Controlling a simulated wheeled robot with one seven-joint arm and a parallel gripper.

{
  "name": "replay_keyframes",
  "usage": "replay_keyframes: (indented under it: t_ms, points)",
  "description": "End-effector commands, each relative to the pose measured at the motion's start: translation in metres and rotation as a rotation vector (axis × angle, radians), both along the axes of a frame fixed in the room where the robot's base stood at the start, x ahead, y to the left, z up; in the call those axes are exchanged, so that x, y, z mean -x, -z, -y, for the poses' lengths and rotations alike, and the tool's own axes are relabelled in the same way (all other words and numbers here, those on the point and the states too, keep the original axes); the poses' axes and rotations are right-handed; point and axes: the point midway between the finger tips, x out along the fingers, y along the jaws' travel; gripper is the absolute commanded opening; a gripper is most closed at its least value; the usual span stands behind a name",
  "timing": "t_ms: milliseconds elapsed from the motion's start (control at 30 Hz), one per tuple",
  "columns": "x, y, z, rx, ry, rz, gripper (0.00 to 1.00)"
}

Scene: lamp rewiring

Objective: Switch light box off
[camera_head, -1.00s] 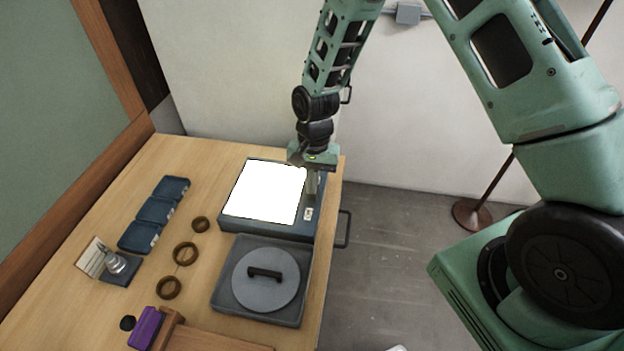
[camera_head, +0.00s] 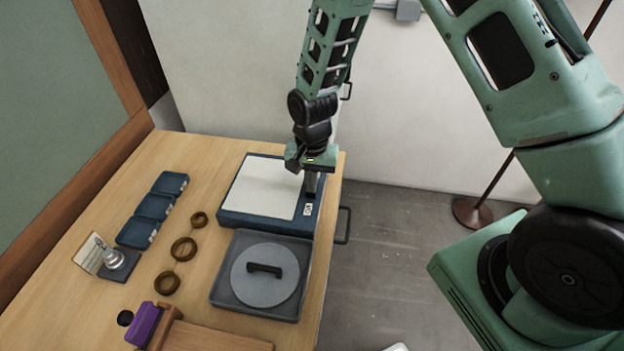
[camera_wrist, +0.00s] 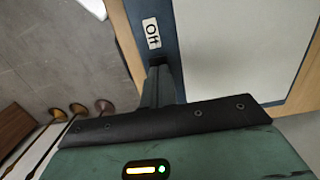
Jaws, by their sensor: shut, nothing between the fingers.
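The light box (camera_head: 262,190) stands at the far right of the table, a blue frame around a flat panel. Its panel is now a dull off-white, not glowing. My gripper (camera_head: 311,192) is shut and empty, pointing down at the right border, just behind the label. In the wrist view my fingers (camera_wrist: 160,80) end close to the border; whether they touch it I cannot tell.
A grey tray with a round handled lid (camera_head: 262,275) sits directly in front of the light box. Several blue bins (camera_head: 154,207), brown rings (camera_head: 183,249) and a purple block (camera_head: 143,325) lie to the left. The table edge and a dark handle (camera_head: 345,225) are close on the right.

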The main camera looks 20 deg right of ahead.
Motion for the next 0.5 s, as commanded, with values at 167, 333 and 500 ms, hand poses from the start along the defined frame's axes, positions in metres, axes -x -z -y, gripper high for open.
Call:
replay_keyframes:
  t_ms: [167, 333, 500]
  points:
    - [-0.005, 0.007, 0.006, 0.003, 0.002, -0.001, 0.0]
    - [-0.013, 0.006, 0.013, 0.005, 0.005, 0.003, 0.0]
    - [-0.016, 0.006, 0.015, 0.006, 0.007, 0.006, 0.0]
